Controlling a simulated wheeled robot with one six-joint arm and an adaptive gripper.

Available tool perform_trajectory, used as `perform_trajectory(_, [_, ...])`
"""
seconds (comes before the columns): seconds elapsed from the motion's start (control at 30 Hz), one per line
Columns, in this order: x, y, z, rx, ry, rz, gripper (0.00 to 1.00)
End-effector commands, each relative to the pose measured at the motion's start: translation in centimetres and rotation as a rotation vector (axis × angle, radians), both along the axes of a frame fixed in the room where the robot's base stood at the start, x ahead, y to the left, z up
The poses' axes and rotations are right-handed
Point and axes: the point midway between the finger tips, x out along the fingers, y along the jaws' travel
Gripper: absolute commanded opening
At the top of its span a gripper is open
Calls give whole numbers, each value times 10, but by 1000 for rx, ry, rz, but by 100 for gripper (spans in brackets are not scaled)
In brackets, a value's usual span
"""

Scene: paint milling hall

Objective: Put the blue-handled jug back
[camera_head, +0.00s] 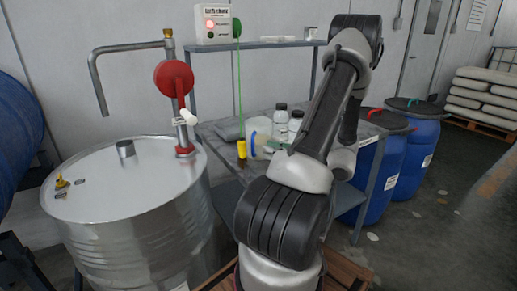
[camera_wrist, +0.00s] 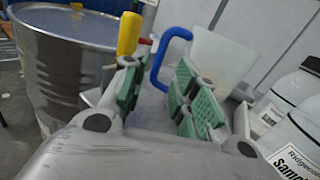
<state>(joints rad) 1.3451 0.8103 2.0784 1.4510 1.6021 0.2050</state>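The jug is a pale translucent vessel (camera_wrist: 222,55) with a blue handle (camera_wrist: 178,33), just beyond my fingers in the wrist view. In the head view the jug (camera_head: 258,128) stands on the grey bench, partly hidden by my arm. My gripper (camera_wrist: 162,98) is open, its green-padded fingers apart. The blue handle shows in the gap between them, nearer the right finger. I cannot tell whether a pad touches it. In the head view only a bit of green pad shows beside the jug.
White sample bottles (camera_wrist: 292,135) stand close right of my fingers. A yellow piece (camera_head: 241,150) hangs on a green cord left of the jug. A steel drum (camera_head: 130,190) with a red pump (camera_head: 173,78) stands left of the bench (camera_head: 215,140). Blue barrels (camera_head: 414,150) stand right.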

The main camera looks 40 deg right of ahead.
Motion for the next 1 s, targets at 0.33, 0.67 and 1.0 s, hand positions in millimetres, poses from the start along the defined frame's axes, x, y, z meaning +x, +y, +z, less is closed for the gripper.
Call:
perform_trajectory(0.33, [-42,-12,3,-10,5,18,29])
perform_trajectory(0.67, [-20,136,67,-469,129,641,29])
perform_trajectory(1.0, [-84,239,115,-1339,61,1357,29])
